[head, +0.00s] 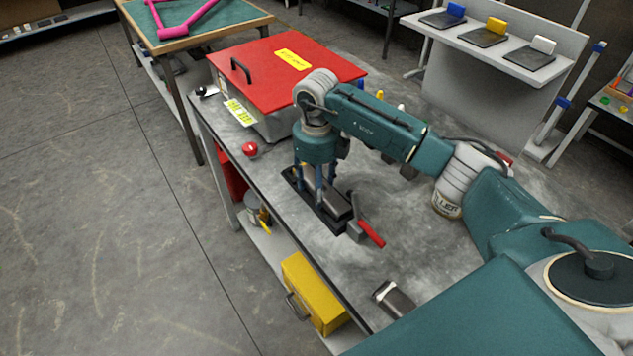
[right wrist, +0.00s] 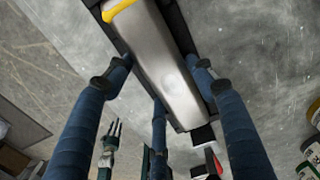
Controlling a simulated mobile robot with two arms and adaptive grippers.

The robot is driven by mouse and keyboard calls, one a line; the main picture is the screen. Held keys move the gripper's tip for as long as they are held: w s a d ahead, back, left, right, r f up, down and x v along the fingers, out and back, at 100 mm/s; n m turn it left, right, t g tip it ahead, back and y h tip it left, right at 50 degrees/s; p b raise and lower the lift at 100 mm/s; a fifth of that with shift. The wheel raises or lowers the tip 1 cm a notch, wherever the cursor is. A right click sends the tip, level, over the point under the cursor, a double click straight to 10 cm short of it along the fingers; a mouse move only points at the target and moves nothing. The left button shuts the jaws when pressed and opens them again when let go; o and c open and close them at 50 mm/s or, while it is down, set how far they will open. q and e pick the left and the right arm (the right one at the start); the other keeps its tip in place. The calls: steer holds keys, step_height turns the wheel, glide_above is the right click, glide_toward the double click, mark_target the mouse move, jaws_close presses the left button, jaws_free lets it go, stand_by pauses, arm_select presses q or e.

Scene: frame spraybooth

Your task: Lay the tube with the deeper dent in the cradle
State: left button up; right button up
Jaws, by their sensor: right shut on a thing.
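A silver tube (head: 336,203) with a yellow band at one end lies in or just over the black cradle (head: 325,217). In the right wrist view the tube (right wrist: 165,70) lines up lengthwise with the cradle (right wrist: 182,28), and a faint round mark shows on its top. My right gripper (head: 318,190) points down at the tube, its blue fingers shut on it from both sides; I cannot tell whether the tube rests fully on the cradle floor. A second silver tube (head: 397,299) lies on the bench nearer me, its dent not readable.
A red-handled clamp (head: 371,233) sits at the cradle's near end. A red-lidded box (head: 275,72) stands behind, with a red button (head: 250,149) near the bench's left edge. A yellow drawer box (head: 312,292) is below. The bench between cradle and second tube is clear.

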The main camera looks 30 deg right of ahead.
steer(key=shift+f, duration=0.2)
steer(key=o, duration=1.3)
steer(key=shift+r, duration=0.3)
steer(key=shift+w+r+b, duration=0.1)
steer(key=shift+r+b, duration=0.2)
steer(key=shift+b, duration=0.05)
step_height(320, 180, up, 11)
steer(key=b, duration=0.3)
steer(key=shift+r, duration=0.1)
